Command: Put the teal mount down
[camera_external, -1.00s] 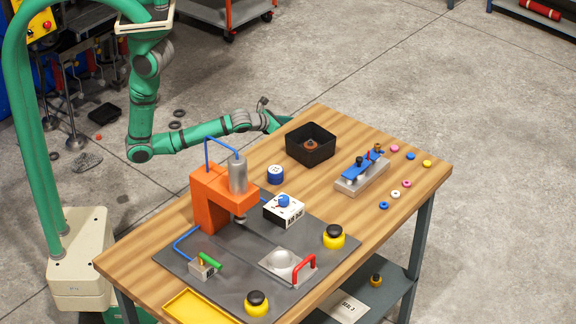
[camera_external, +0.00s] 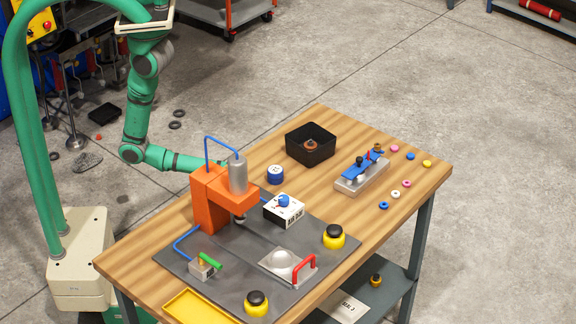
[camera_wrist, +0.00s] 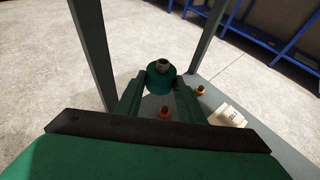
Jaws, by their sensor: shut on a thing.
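The teal mount (camera_wrist: 162,86), a dark green round block with a grey-brown metal sleeve on top, is upright between the fingers of my gripper (camera_wrist: 158,94) in the wrist view. My gripper is shut on it, and it is over or at the grey lower shelf (camera_wrist: 207,103) under the table. I cannot tell whether the mount touches the shelf. In the external view my gripper and the mount are hidden behind the orange press and under the wooden tabletop.
On the shelf are an orange mount (camera_wrist: 164,113) near my fingers, a yellow mount (camera_wrist: 200,91) and a white label card (camera_wrist: 230,116). Table legs (camera_wrist: 92,45) rise on both sides. The tabletop (camera_external: 140,258) carries the press (camera_external: 208,200) and a black bin (camera_external: 310,157).

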